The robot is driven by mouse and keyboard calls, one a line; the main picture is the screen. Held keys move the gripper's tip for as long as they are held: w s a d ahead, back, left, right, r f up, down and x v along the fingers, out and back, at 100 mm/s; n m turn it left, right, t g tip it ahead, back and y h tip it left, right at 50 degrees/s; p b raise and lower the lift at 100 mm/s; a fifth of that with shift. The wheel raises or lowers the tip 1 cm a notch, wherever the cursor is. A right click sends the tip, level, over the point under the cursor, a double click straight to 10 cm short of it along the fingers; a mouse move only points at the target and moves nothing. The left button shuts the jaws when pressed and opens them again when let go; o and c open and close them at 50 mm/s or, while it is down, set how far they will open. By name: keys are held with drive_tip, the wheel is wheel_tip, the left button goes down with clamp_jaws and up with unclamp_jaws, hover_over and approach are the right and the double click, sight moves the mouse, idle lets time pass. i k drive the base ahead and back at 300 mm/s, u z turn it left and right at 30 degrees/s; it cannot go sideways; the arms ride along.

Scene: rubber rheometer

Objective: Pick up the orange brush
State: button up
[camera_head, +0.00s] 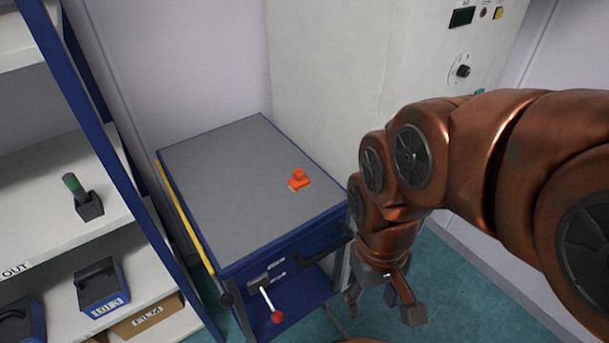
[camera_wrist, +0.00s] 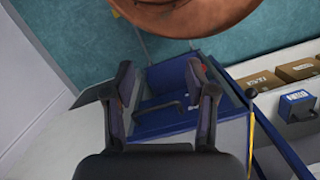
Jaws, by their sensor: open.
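A small orange object (camera_head: 299,180), which looks like the orange brush, sits on the grey top of the blue cart (camera_head: 225,165), toward its right side, with a knob-like part on top. My gripper (camera_head: 382,304) hangs in the air to the right of the cart's front edge, lower in the picture than the brush and apart from it. Its two fingers are spread and nothing is between them. In the wrist view my gripper (camera_wrist: 160,70) points at the blue cart parts and teal floor. The brush is not visible in that view.
A white shelf rack (camera_head: 110,225) with a blue post stands at left, holding a green-handled tool (camera_head: 75,188) and boxes. A tall pale cabinet (camera_head: 350,70) stands behind the cart. A lever with a red ball (camera_head: 277,317) is at the cart's front. Most of the cart top is clear.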

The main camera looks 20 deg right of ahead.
sight(299, 181)
drive_tip(key=u, duration=0.4)
drive_tip(key=k, duration=0.55)
drive_tip(key=u, duration=0.8)
drive_tip(key=i, duration=1.1)
drive_tip(key=z, duration=0.5)
